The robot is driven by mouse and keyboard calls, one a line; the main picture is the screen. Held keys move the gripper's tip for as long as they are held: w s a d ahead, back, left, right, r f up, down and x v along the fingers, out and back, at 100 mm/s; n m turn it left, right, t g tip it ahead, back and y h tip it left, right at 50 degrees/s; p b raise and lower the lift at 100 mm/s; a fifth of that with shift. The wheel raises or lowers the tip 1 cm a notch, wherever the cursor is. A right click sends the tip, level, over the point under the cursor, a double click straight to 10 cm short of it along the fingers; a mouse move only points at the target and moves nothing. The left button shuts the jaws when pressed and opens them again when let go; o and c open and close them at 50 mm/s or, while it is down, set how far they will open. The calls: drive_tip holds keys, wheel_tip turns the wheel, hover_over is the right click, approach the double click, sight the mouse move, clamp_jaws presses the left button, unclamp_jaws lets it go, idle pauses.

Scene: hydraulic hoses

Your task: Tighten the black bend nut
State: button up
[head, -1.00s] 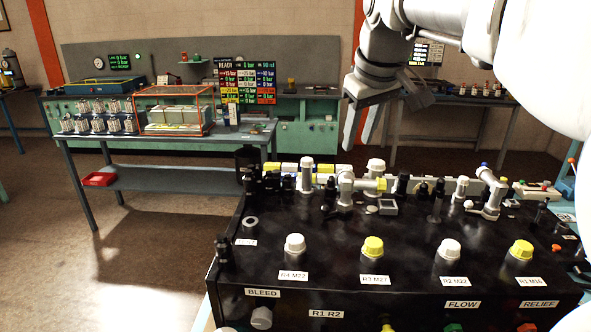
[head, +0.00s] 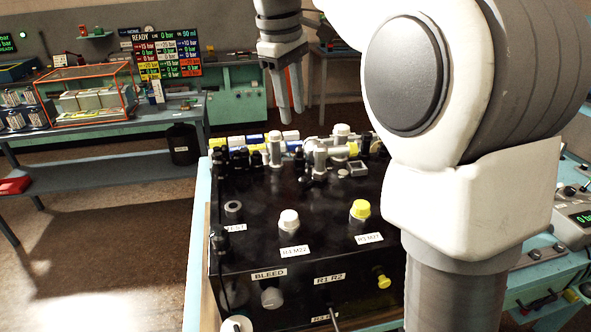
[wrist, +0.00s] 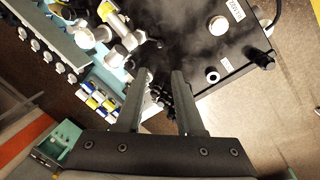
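My gripper (head: 291,118) hangs over the back row of fittings on the black bench block (head: 275,205), fingers pointing down. In the wrist view the two fingers of my gripper (wrist: 158,75) stand apart, with nothing between them that they touch. Dark fittings (wrist: 160,98) show below and beyond the gap. In the head view, black fittings (head: 243,158) stand at the block's back left, near a grey upright fitting (head: 275,148). I cannot tell which of these small dark parts is the black bend nut. My arm hides the block's right side in the head view.
White (head: 289,220) and yellow (head: 360,209) caps stand on the block's top. A side table (head: 110,121) with an orange-framed case (head: 92,97) is at the left. A control panel (head: 577,217) is at the right. Open floor lies left of the block.

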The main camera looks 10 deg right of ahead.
sight(303, 178)
drive_tip(key=d+f, duration=0.1)
drive_tip(key=f, duration=0.4)
drive_tip(key=w+f, duration=0.1)
drive_tip(key=f, duration=0.5)
drive_tip(key=w+d+f, duration=0.1)
drive_tip(key=f, duration=0.4)
drive_tip(key=shift+w+d+f+b, duration=0.1)
drive_tip(key=shift+d+f+b, duration=0.2)
drive_tip(key=shift+f+b, duration=0.1)
drive_tip(key=shift+c, duration=0.4)
clamp_jaws()
